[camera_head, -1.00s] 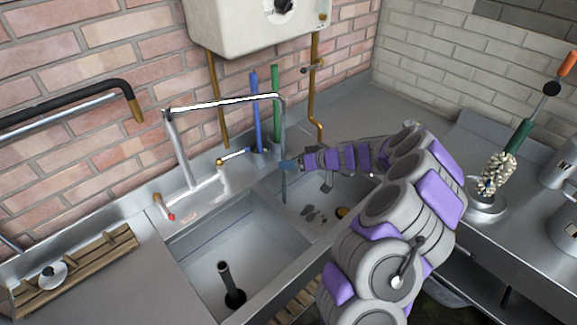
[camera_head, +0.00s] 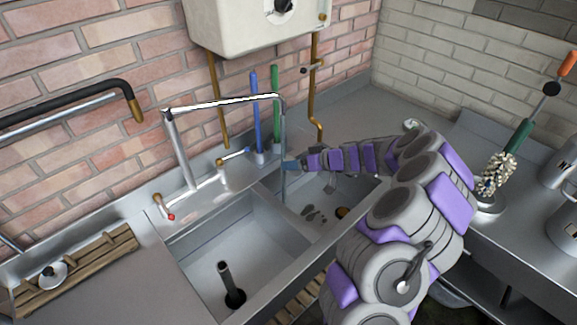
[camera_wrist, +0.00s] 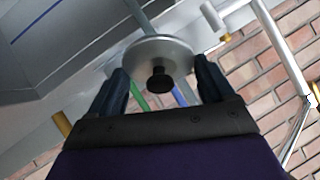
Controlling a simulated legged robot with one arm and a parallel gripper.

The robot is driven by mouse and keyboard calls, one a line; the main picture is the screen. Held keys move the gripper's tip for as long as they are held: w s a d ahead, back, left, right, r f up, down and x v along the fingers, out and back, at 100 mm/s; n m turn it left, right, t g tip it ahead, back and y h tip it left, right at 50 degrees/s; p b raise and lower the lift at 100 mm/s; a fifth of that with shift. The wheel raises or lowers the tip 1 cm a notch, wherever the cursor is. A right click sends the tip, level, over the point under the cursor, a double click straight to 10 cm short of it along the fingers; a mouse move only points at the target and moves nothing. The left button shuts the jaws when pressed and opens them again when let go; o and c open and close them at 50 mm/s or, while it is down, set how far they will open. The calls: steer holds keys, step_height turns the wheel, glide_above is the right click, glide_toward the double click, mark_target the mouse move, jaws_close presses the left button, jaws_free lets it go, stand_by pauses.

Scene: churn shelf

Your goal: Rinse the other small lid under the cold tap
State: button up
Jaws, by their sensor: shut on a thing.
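My gripper (camera_head: 291,165) reaches across the right sink basin to the tap's stream. In the wrist view, my gripper (camera_wrist: 161,88) is shut on a small round steel lid (camera_wrist: 158,56) with a black knob, one finger at each side. In the head view the held lid is too hidden to make out. The tap spout (camera_head: 235,101) is a bent pipe, and a thin stream (camera_head: 283,185) falls from its end beside my fingers. The tap has a red-ended lever (camera_head: 168,215) and a blue-ended lever (camera_head: 236,156). Another small lid (camera_head: 52,275) lies on the wooden rack at left.
The left basin (camera_head: 210,260) holds an upright dark standpipe (camera_head: 227,278). The right basin (camera_head: 312,200) has dark spots on its floor. Blue (camera_head: 255,110) and green (camera_head: 275,105) handles stand behind the spout. A wooden rack (camera_head: 100,255) is at left, and a heater (camera_head: 245,25) hangs above.

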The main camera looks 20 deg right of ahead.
steer(key=s+d+r, duration=0.3)
steer(key=s+r, duration=0.1)
steer(key=s, duration=0.4)
steer(key=shift+d+r, duration=0.15)
steer(key=shift+r, duration=0.05)
stand_by(0.5)
stand_by(0.8)
